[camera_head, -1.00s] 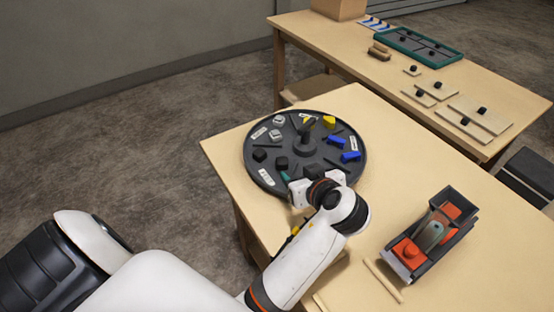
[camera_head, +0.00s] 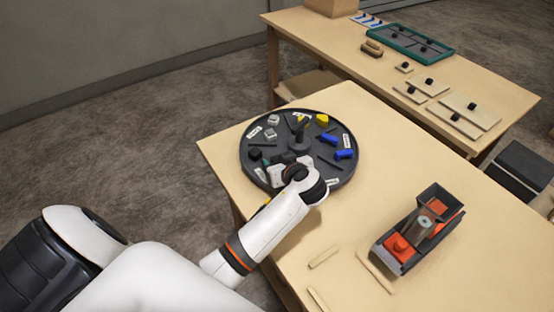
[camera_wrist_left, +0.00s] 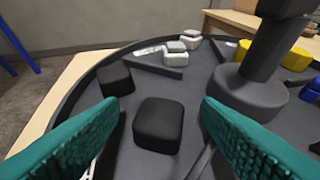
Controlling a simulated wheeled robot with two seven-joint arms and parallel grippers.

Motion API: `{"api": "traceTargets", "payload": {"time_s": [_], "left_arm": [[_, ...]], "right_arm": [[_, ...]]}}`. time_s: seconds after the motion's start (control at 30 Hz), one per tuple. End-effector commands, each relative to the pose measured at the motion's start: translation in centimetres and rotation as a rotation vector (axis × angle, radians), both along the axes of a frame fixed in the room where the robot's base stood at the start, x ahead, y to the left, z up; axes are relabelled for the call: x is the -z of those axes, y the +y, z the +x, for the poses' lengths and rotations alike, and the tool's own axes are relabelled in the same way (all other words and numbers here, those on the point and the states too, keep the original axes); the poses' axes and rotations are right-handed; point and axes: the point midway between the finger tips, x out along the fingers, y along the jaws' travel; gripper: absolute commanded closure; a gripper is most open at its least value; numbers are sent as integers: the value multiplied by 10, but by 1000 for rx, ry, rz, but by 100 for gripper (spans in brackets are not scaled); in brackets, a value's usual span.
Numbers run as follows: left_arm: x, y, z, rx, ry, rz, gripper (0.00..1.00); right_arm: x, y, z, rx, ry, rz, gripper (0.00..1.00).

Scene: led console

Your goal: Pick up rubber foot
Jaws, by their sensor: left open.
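A black rubber foot (camera_wrist_left: 158,125), a small rounded block, lies on the dark round tray (camera_wrist_left: 190,80) in the left wrist view, framed between my fingers. A second black rubber foot (camera_wrist_left: 115,78) lies further left near the tray rim; it also shows in the head view (camera_head: 255,153). My left gripper (camera_wrist_left: 160,108) is open, its teal ribbed fingers on either side of the nearer foot with a visible gap. In the head view my left gripper (camera_head: 283,163) is over the near side of the tray and partly hides that compartment. My right gripper is not in view.
The tray's thick central post (camera_wrist_left: 262,70) stands close to my right-hand finger. Blue (camera_head: 343,154), yellow (camera_head: 322,119) and grey pieces (camera_head: 272,120) sit in other compartments. A grey-and-orange box assembly (camera_head: 425,228) and thin wooden strips (camera_head: 375,272) lie right on the table.

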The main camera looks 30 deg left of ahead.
Motion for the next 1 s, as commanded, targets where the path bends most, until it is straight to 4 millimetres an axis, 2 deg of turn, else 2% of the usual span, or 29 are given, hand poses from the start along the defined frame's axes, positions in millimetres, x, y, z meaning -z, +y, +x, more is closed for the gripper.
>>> {"api": "traceTargets", "payload": {"time_s": [0.2, 0.5, 0.83, 1.0], "left_arm": [[1, 0, 0, 0, -1, 0, 42], [1, 0, 0, 0, 1, -1, 89], [-1, 0, 0, 0, 0, -1, 89], [-21, 0, 1, -2, -6, -4, 90]], "right_arm": [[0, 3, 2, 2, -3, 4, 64], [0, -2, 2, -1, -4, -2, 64], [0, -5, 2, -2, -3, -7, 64], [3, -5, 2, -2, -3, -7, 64]]}}
